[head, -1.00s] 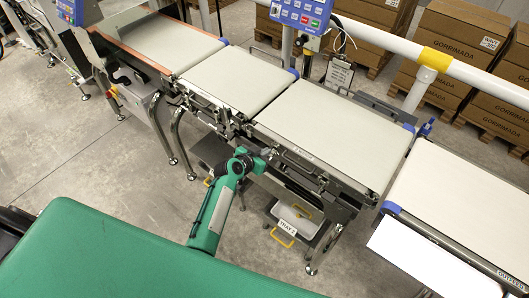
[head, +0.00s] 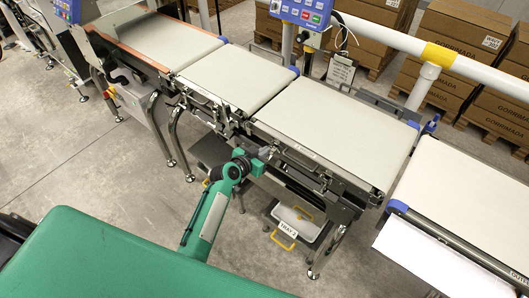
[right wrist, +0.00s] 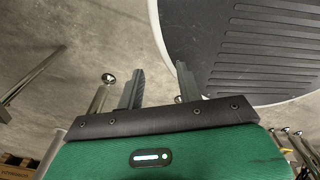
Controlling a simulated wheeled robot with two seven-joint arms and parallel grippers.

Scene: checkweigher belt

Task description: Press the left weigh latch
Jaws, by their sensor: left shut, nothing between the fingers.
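The weigh belt (head: 335,130) is a pale belt on a dark metal frame in the middle of the head view. Small metal fittings (head: 324,181) sit along its near side; I cannot tell which is the left weigh latch, and part of that side is behind my gripper. My left gripper (head: 266,152) is shut and empty, close to the near side of the frame at its left end; I cannot tell whether it touches. My right gripper (right wrist: 160,88) is open and empty, with bare floor showing between its fingers in the right wrist view.
A smaller belt (head: 237,80) adjoins on the left and another belt (head: 475,195) on the right. A labelled tray (head: 300,222) stands beneath the weigh belt. A blue control panel (head: 305,12) and a white rail (head: 385,38) stand behind.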

